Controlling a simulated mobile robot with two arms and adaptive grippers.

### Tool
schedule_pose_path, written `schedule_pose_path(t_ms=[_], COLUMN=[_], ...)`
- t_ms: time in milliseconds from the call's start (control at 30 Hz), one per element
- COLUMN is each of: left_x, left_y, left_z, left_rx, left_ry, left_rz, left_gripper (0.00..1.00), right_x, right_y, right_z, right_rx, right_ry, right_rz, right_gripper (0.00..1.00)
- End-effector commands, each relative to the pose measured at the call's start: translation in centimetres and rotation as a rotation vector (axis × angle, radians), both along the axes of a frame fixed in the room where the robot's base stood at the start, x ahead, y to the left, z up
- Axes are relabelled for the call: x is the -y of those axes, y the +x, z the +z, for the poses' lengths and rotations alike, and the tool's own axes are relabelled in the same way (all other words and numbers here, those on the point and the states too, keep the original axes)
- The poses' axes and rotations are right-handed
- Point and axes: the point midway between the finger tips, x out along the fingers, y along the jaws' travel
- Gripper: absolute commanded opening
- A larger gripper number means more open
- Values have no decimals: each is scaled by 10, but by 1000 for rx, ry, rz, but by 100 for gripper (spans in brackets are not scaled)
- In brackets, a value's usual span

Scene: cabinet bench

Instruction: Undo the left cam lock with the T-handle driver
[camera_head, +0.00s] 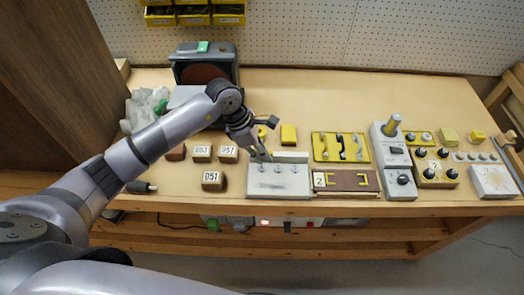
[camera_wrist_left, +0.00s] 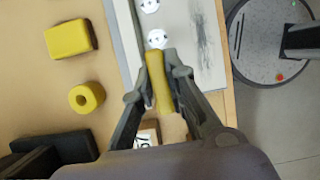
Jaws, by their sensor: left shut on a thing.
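My left gripper (camera_head: 262,155) is over the left end of the pale cam-lock panel (camera_head: 290,187). In the left wrist view, my left gripper (camera_wrist_left: 161,82) is shut on a yellow bar, seemingly the handle of the T-handle driver (camera_wrist_left: 157,77). The driver's shaft and tip are hidden below it, so I cannot tell whether it sits in a lock. Two round white cam locks show beyond the fingertips, a nearer one (camera_wrist_left: 158,39) and a farther one (camera_wrist_left: 149,5). The spot under the driver is covered. My right gripper is not in view.
A yellow block (camera_head: 289,135) and a yellow ring (camera_wrist_left: 86,97) lie behind the panel. Numbered brown blocks (camera_head: 213,180) stand to its left. A yellow tray (camera_head: 341,147) and a brown board (camera_head: 345,182) are close on its right. The bench's front edge is near.

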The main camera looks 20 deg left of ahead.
Motion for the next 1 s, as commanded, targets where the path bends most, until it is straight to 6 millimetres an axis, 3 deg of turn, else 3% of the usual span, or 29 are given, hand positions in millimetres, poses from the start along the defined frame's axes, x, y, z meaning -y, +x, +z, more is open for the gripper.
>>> schedule_pose_path(t_ms=[567, 833, 1000], left_x=[0, 0, 0], left_y=[0, -2, -1], left_z=[-3, -3, -4], left_rx=[0, -2, -1], left_ry=[1, 1, 1], left_rz=[24, 329, 419], left_gripper=[0, 0, 0], right_x=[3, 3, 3], right_y=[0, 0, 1], right_z=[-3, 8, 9], right_rx=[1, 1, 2], right_ry=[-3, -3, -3], right_rz=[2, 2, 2], right_gripper=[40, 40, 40])
